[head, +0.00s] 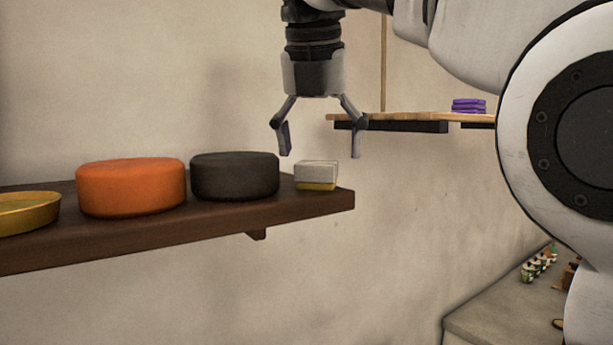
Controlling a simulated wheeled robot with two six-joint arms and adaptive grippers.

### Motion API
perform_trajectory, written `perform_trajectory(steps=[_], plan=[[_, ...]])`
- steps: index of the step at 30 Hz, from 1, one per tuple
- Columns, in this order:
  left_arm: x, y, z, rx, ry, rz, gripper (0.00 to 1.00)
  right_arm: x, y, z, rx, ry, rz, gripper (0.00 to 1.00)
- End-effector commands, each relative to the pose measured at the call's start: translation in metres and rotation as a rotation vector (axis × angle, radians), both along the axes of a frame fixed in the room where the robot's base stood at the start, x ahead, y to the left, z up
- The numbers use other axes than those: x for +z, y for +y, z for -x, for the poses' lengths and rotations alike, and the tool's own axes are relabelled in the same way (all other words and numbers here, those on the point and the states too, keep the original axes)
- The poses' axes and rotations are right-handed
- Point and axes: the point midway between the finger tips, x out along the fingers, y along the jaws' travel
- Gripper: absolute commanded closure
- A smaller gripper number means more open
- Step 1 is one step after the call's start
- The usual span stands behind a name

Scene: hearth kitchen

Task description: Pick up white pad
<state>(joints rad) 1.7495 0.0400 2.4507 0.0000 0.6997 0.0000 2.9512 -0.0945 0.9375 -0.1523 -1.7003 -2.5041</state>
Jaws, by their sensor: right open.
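The white pad (317,170) is a small pale block on top of a yellow pad (316,186). Both sit near the right end of the dark wooden shelf (200,223). My right gripper (321,155) points down with its fingers spread. In the picture its fingertips show just above and to either side of the white pad, and nothing is between them. I cannot tell the exact depth between the fingers and the pad. My left gripper is not in view.
A black round cushion-like thing (235,177) stands just left of the pads. Further left are an orange round one (131,188) and a yellow dish (27,212). A lighter shelf (400,117) with purple pads (469,106) is behind right. A counter (500,318) lies below right.

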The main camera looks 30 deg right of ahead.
Motion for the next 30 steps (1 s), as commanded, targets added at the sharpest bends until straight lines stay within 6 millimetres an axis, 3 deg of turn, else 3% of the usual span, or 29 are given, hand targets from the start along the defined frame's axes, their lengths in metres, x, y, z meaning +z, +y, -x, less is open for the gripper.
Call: perform_trajectory(steps=[4,11,12,17,18,20,21,30], plan=[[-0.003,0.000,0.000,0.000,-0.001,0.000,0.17,-0.025,-0.006,-0.009,0.000,0.004,0.000,0.12],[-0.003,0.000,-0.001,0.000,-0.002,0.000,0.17,-0.030,-0.007,-0.012,0.000,0.001,0.000,0.12],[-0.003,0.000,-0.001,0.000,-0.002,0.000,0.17,-0.030,-0.007,-0.011,0.000,0.001,0.000,0.16],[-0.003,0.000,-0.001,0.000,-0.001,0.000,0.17,-0.030,-0.007,-0.011,0.000,0.002,0.000,0.73],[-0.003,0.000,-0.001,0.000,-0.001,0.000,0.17,-0.030,-0.007,-0.012,0.000,0.002,0.000,0.80],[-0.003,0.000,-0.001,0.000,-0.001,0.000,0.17,-0.030,-0.007,-0.012,0.000,0.002,0.000,0.80],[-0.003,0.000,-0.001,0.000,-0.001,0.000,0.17,-0.030,-0.007,-0.012,0.000,0.002,0.000,0.86],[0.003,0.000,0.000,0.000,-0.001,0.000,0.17,-0.026,-0.007,-0.013,-0.002,0.003,-0.001,0.86]])
